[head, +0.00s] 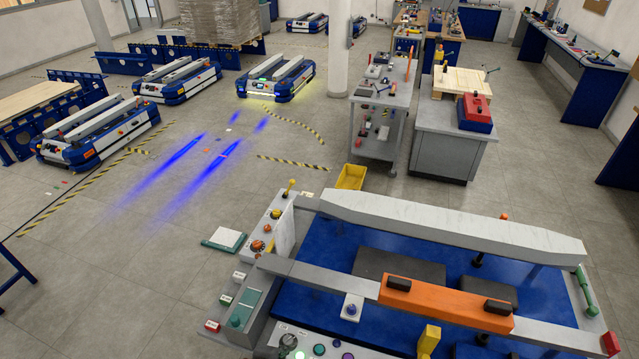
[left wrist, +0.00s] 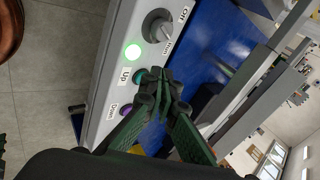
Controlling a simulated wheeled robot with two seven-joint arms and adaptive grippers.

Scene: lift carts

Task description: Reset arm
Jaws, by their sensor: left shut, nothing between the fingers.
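My left gripper (left wrist: 163,82) shows in the left wrist view with its dark green fingers closed together and nothing between them. Its tips are just beside the teal Up button (left wrist: 139,76) on a light grey control panel (left wrist: 116,52); I cannot tell whether they touch. In the head view the lit lamp (head: 289,340) shows at the bottom edge. I cannot make out either gripper clearly there.
A lift cart with a blue deck (head: 345,250), a white beam (head: 450,228) and an orange block (head: 445,304) fills the lower right. A grey shelf trolley (head: 385,100) and a workbench (head: 447,150) stand behind.

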